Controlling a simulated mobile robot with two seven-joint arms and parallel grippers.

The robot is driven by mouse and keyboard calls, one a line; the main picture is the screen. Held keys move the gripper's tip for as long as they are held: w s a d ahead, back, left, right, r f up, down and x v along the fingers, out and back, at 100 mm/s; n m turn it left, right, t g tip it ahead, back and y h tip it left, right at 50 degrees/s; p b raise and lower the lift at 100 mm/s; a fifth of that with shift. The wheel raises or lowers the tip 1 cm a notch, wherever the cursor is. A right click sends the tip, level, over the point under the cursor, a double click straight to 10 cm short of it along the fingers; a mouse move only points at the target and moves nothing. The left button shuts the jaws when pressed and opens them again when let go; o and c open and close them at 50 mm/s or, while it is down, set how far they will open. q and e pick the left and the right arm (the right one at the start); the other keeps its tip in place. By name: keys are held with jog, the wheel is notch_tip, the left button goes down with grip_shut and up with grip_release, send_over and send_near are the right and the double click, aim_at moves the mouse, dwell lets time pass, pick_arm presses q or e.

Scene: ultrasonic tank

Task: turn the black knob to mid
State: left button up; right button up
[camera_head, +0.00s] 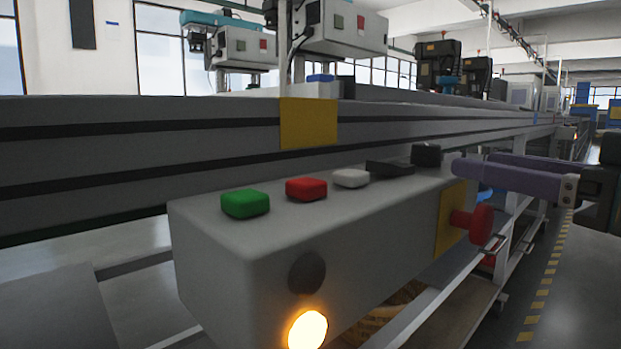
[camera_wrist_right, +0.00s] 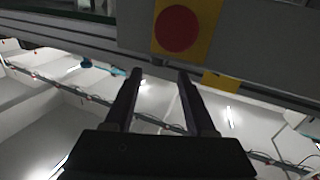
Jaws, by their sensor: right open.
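A grey control box (camera_head: 300,240) fills the middle of the head view. The black knob (camera_head: 427,153) appears as a small dark block at the far right end of its top. A flat dark piece (camera_head: 388,167) lies just left of it; I cannot tell whether they are one part. The knob's setting is not readable. My right gripper (camera_head: 473,162) is open, coming in from the right, its fingertips just right of the knob and apart from it. In the wrist view, the open fingers (camera_wrist_right: 159,76) have nothing between them. My left gripper is not in view.
Green (camera_head: 245,203), red (camera_head: 306,189) and white (camera_head: 350,178) buttons line the box top. A red mushroom button (camera_head: 481,223) on a yellow plate (camera_head: 450,225) sticks out below my right gripper. A long grey rail (camera_head: 200,150) runs behind the box.

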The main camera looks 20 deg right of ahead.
aim_at(436, 156)
jog(key=w, duration=0.9)
jog(key=shift+w+a+b, duration=0.2)
jog(key=shift+a+b, duration=0.1)
jog(key=shift+a, duration=0.05)
jog(key=shift+c, duration=0.3)
grip_shut()
